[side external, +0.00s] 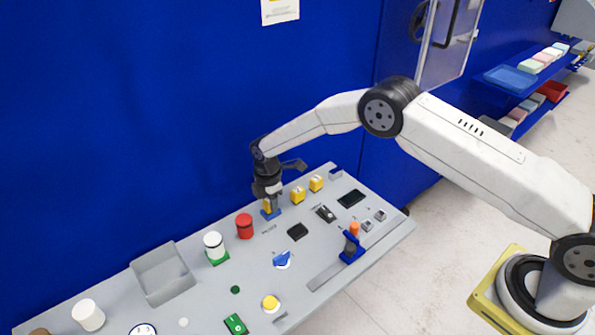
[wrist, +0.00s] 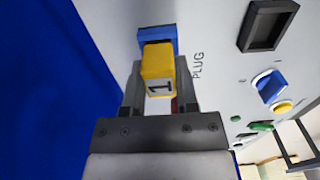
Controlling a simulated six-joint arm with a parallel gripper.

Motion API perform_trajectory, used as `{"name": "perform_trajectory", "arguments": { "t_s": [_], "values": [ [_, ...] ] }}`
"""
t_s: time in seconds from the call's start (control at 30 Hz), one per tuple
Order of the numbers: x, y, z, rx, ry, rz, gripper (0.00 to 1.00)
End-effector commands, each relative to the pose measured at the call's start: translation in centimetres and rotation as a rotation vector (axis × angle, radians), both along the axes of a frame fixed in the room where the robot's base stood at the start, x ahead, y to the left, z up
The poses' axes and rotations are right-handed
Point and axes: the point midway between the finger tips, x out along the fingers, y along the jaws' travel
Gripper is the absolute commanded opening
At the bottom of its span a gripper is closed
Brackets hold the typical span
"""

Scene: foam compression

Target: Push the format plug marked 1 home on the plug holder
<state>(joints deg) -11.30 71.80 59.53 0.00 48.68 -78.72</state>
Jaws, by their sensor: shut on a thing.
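The yellow format plug marked 1 (wrist: 158,68) is between the two fingers of my gripper (wrist: 158,80) in the wrist view, with its numbered face towards the camera. My gripper is shut on it. The blue plug holder (wrist: 157,33) is directly beyond the plug, which overlaps it in the picture. In the side view my gripper (side external: 268,202) points down over the holder (side external: 271,215), and a bit of yellow plug (side external: 267,207) shows between the fingers. The plug's lower end is hidden, so I cannot tell how deep it sits.
Two yellow blocks (side external: 298,195) (side external: 316,183) stand close to the right of my gripper. A red cylinder (side external: 244,226) stands to its left. A black square recess (side external: 298,231) and a blue stand with an orange top (side external: 353,244) are farther forward on the grey panel (side external: 255,260). A blue wall is behind.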

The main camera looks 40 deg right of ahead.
Motion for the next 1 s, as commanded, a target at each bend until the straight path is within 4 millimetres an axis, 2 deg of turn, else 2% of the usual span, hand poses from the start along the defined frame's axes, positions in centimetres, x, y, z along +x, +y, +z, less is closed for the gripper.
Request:
{"name": "perform_trajectory", "arguments": {
  "t_s": [0.3, 0.33, 0.43, 0.77, 1.0],
  "values": [
    [0.0, 0.0, -0.5, 0.000, 0.000, 0.000, 0.00],
    [0.0, 0.0, -0.4, 0.000, -0.001, 0.000, 0.47],
    [0.0, 0.0, -0.4, 0.000, -0.001, 0.000, 0.79],
    [0.0, 0.0, -0.4, 0.000, 0.000, 0.000, 0.79],
    [0.1, 0.0, 0.7, 0.000, -0.001, 0.000, 0.79]
  ]
}}
